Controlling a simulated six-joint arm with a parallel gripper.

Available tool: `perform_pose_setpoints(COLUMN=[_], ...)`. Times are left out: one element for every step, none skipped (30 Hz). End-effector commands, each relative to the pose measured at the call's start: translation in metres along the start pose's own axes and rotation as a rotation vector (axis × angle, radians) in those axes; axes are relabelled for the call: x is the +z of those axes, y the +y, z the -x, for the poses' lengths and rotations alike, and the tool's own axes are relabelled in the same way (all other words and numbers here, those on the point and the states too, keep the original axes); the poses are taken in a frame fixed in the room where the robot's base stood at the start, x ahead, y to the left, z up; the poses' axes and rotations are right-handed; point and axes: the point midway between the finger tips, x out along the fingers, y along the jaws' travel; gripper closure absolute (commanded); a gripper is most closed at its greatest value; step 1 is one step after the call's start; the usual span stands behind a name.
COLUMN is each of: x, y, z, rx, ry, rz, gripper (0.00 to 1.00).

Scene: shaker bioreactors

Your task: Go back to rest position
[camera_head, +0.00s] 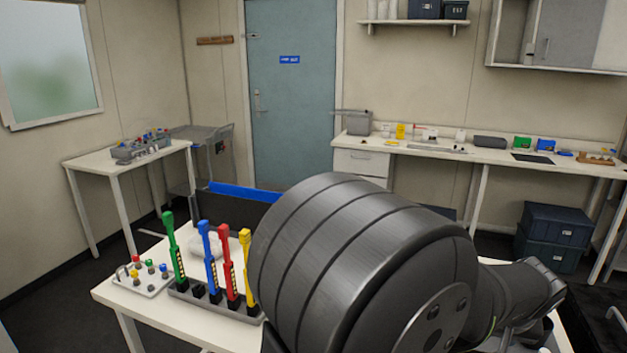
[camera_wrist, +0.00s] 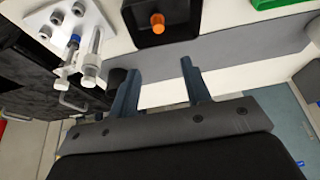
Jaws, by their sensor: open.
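My gripper (camera_wrist: 160,80) shows in the wrist view with its two dark fingers apart and nothing between them. Beyond the fingertips is a black square item with an orange knob (camera_wrist: 157,22). In the head view my arm's large dark joint fills the centre and right foreground. It hides part of the white table, and the gripper itself is not visible there.
A rack (camera_head: 212,303) on the near white table (camera_head: 133,311) holds upright green, blue, red and yellow tools. A white tray (camera_head: 150,284) with small coloured-topped items is left of it. A white plate with syringe-like parts (camera_wrist: 97,15) is near the gripper. Floor toward the door (camera_head: 292,110) looks open.

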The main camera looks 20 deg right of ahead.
Motion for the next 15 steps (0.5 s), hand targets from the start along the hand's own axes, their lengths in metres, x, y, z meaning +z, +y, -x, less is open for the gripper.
perform_pose_setpoints(x=[0.001,0.001,0.0,0.001,0.0,0.0,0.0,0.0,0.0,0.0,0.0,0.0,0.0,0.0,0.0], y=[0.0,0.0,0.0,0.0,-0.001,-0.001,-0.001,-0.001,-0.001,0.0,0.0,0.0,0.0,0.0,0.0], z=[-0.012,-0.018,-0.026,-0.032,-0.037,-0.045,-0.051,-0.056,-0.064,-0.069,-0.074,-0.08,-0.085,-0.088,-0.094], rx=[-0.002,-0.002,-0.002,-0.003,-0.002,-0.002,-0.003,-0.002,-0.003,-0.002,-0.001,-0.002,-0.001,-0.001,-0.001], ry=[-0.003,-0.004,-0.002,-0.003,-0.003,-0.002,-0.003,-0.002,-0.003,-0.002,-0.002,-0.003,-0.002,-0.001,-0.001], rz=[0.0,0.0,0.0,0.0,0.0,0.001,0.001,0.001,0.001,0.001,0.001,0.001,0.001,0.0,0.0], gripper=[0.56,0.56,0.56,0.56,0.56,0.56,0.56,0.56,0.56,0.56,0.56,0.56,0.56,0.56,0.56])
